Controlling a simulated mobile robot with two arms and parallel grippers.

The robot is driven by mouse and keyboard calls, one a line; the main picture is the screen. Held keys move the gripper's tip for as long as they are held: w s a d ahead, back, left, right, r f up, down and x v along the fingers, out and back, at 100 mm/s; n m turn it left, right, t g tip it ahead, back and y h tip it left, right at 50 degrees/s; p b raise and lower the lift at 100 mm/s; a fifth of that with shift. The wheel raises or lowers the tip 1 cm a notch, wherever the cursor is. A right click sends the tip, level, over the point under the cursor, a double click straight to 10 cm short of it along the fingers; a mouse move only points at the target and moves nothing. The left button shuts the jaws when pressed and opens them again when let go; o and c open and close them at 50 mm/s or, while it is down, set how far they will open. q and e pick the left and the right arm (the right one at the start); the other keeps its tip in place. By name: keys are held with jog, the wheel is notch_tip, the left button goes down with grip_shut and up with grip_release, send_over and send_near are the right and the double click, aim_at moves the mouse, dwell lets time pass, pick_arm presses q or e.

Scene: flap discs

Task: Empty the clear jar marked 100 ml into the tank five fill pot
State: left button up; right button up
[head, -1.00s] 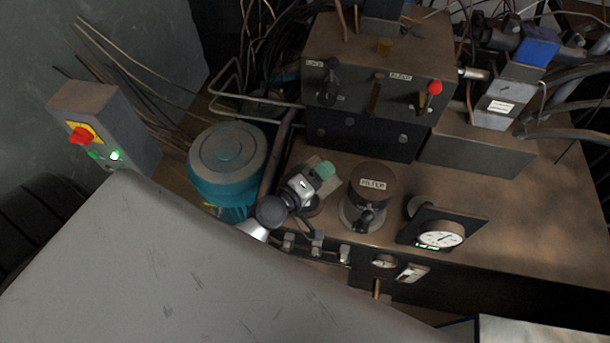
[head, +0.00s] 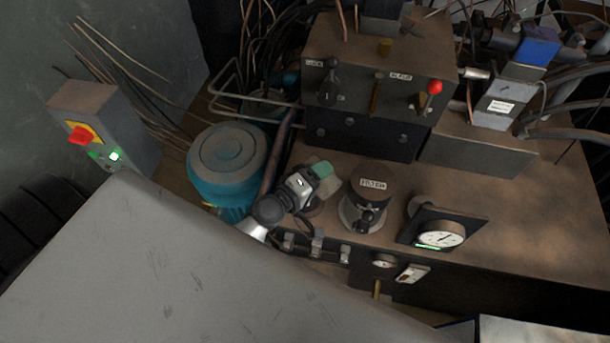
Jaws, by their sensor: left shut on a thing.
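My left gripper (head: 308,180) reaches in over the left part of the brown tank top. It is shut on a small pale, see-through jar (head: 329,187) with a green part (head: 322,169) at its upper side. The jar is tilted. It is too small to read any marking or see what is inside. Under the gripper and jar is a round brownish fitting, mostly hidden; I cannot tell whether it is the fill pot. My right gripper is not in view.
A round housing labelled FILTER (head: 370,194) stands just right of the jar. A blue motor (head: 225,165) is to the left. A valve box with levers (head: 380,70) rises behind. A dial gauge (head: 441,235) stands at right. The tank top (head: 540,215) is clear farther right.

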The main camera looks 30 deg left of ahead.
pick_arm(q)
jog(key=shift+w+a+r+n+h+p, duration=0.1)
jog(key=shift+a+r+n+h+p, duration=0.2)
jog(key=shift+n, duration=0.3)
jog(key=shift+w+a+r+n+h+p, duration=0.1)
jog(key=shift+r+n+h+p, duration=0.2)
jog(key=shift+n, duration=0.3)
dwell(0.9)
jog(key=shift+a+f+n+g+b, duration=0.3)
jog(key=shift+f+n+b, duration=0.2)
jog(key=shift+n+b, duration=0.2)
jog(key=shift+w+a+r+n+h, duration=0.15)
jog(key=shift+a+r+n+h, duration=0.1)
jog(key=shift+n+h, duration=0.2)
jog(key=shift+w+a+r+n+h, duration=0.15)
jog(key=shift+a+n, duration=0.1)
jog(key=shift+n, duration=0.3)
jog(key=shift+w+a+r+n+h, duration=0.1)
jog(key=shift+a+n, duration=0.1)
jog(key=shift+n, duration=0.3)
jog(key=a+n, duration=0.1)
jog(key=n+h, duration=0.1)
jog(key=n, duration=0.1)
jog(key=shift+w+a+r, duration=0.1)
jog(key=shift+w+a, duration=0.2)
jog(key=shift+a, duration=0.1)
